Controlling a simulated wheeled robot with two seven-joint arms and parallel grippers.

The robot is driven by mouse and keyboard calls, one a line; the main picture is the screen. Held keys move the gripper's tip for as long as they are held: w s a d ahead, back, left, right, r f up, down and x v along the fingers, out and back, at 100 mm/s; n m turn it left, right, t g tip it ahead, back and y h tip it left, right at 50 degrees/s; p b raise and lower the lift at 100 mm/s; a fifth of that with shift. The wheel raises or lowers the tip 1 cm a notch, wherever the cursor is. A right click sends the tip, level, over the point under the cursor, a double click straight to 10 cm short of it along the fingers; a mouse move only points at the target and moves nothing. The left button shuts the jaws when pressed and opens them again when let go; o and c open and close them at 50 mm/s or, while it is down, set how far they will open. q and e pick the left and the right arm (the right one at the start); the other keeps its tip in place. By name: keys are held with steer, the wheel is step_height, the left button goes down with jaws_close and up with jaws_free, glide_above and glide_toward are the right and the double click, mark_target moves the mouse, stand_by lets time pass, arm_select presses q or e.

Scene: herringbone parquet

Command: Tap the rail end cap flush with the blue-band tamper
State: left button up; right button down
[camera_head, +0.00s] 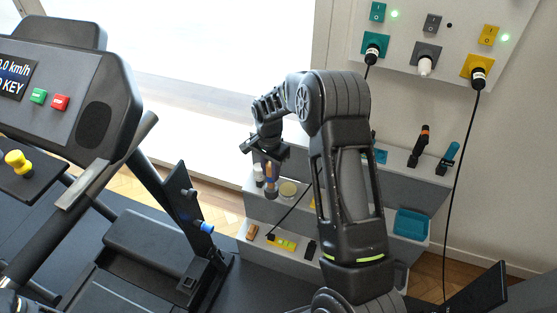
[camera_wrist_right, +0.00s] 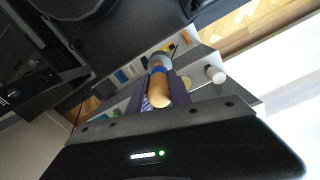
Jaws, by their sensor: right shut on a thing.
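My right gripper (camera_head: 266,156) is shut on the blue-band tamper (camera_head: 270,178), which hangs upright over the shelf unit. In the right wrist view the tamper (camera_wrist_right: 158,88) shows a rounded wooden handle, a blue band and a grey head between the two fingers. I cannot tell whether its head clears the shelf. The rail end cap cannot be picked out surely. A blue knob (camera_head: 206,227) sticks out of the treadmill's dark upright (camera_head: 178,198), and a small grey round part (camera_head: 188,193) sits above it. My left gripper is not in view.
The stepped grey shelf (camera_head: 400,165) holds a white bottle (camera_head: 258,176), a round tin (camera_head: 288,190), a teal tray (camera_head: 411,224) and several small tools. Black cables hang from the wall panel (camera_head: 410,60). The treadmill console (camera_head: 75,80) fills the left. My right arm hides part of the shelf.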

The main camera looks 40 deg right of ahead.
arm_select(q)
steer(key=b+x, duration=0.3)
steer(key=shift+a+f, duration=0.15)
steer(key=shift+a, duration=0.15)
arm_select(e)
steer(key=s+a+f+n, duration=0.1)
steer(key=s+a+n, duration=0.1)
steer(key=a+n, duration=0.5)
steer(key=s+a+f+n, duration=0.2)
steer(key=s+a+n, duration=0.1)
steer(key=a+n, duration=0.4)
steer(key=a, duration=0.3)
steer(key=shift+s+f+n, duration=0.15)
steer(key=shift+s+n, duration=0.1)
steer(key=shift+n, duration=0.05)
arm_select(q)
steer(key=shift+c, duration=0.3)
